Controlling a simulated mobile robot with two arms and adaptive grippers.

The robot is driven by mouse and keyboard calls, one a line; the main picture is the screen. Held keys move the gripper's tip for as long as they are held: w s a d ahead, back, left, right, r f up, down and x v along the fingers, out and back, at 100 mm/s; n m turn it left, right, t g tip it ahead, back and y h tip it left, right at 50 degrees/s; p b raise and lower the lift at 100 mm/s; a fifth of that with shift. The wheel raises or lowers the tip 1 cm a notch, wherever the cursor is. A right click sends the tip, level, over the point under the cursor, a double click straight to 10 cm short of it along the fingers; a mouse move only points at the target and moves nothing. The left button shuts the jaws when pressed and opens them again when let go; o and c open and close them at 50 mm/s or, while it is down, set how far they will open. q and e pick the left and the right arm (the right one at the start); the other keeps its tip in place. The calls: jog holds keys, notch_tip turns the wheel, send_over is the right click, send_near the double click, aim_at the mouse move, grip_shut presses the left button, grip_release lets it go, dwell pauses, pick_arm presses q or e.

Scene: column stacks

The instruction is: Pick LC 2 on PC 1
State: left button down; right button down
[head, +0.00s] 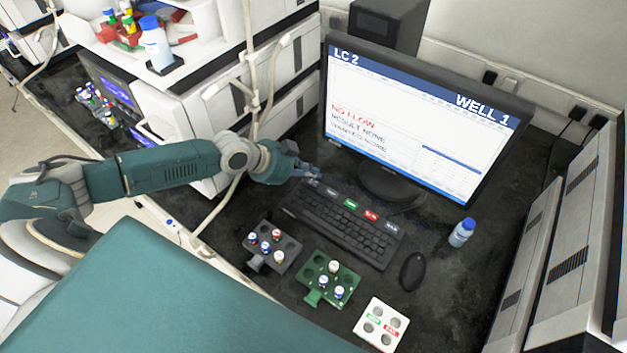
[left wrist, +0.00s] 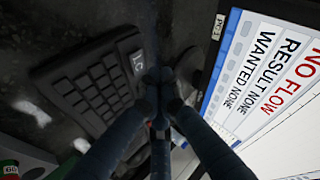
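The PC monitor (head: 420,120) stands at the back and reads LC 2, WELL 1, NO FLOW, RESULT NONE. It also shows at the right of the left wrist view (left wrist: 270,90), with a PC 1 tag (left wrist: 217,27) on its frame. The black keyboard (head: 345,228) lies before it, with a row of labelled keys along its far edge. My left gripper (head: 312,172) is at the keyboard's far left corner. Its fingers (left wrist: 160,78) are together and empty, beside a key marked LC (left wrist: 138,62), whose number is hidden. Contact cannot be told. My right gripper is not in view.
In front lie a grey vial rack (head: 285,243), a green vial rack (head: 345,272) and a white tray (head: 395,311). A mouse (head: 412,271) and a blue-capped bottle (head: 462,232) stand right of the keyboard. White instruments (head: 200,110) flank the left.

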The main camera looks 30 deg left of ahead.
aim_at(312, 184)
pick_arm(q)
notch_tip(312, 184, up, 4)
jog(key=p, duration=0.2)
jog(key=shift+r+p, duration=0.15)
jog(key=shift+p, duration=0.2)
dwell(0.6)
